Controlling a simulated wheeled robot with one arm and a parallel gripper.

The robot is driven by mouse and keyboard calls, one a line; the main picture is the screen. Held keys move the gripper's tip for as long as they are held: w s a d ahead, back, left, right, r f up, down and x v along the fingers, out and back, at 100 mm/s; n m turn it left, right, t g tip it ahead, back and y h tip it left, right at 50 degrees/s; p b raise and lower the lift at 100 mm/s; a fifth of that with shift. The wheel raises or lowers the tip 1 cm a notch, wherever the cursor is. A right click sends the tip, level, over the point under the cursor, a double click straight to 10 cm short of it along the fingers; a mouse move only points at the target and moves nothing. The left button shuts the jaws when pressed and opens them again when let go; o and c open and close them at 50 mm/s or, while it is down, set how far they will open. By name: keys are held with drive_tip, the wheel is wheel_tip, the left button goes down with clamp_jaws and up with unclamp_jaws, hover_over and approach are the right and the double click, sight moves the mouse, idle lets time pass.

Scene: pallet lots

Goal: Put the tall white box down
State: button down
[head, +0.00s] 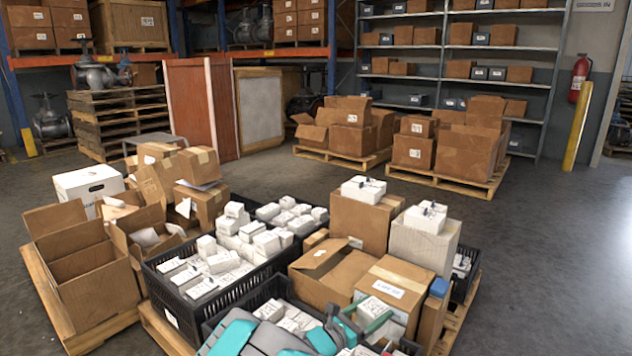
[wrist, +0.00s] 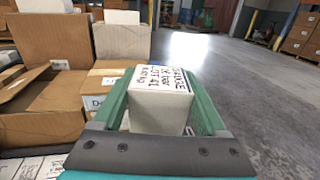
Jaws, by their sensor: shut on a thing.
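The tall white box (wrist: 160,108) is between the two green fingers of my gripper (wrist: 158,92) in the wrist view. Black printed lettering shows on its top face. The fingers press on its left and right sides. In the head view, my gripper (head: 372,318) is at the bottom, in front of a labelled cardboard box (head: 397,279), with the white box (head: 374,308) partly hidden by the fingers. Its underside is hidden, so I cannot tell whether it touches anything below.
Cardboard boxes (head: 362,222) and a large white box (head: 422,243) stand behind my gripper. An open carton (head: 328,272) is at its left. Clear grey floor (head: 560,260) lies to the right.

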drive_tip(key=shift+w+d+r, duration=0.1)
drive_tip(key=shift+d+r, duration=0.25)
drive_tip(key=shift+r, duration=0.15)
wheel_tip(320, 180, up, 14)
drive_tip(key=w+n+t+y, duration=0.2)
drive_tip(key=n+t+y, duration=0.3)
drive_tip(key=y, duration=0.3)
drive_tip(key=shift+w+f+n+t+y, duration=0.2)
drive_tip(key=shift+w+n+t+y, duration=0.15)
drive_tip(key=shift+n, duration=0.55)
drive_tip(key=shift+a, duration=0.1)
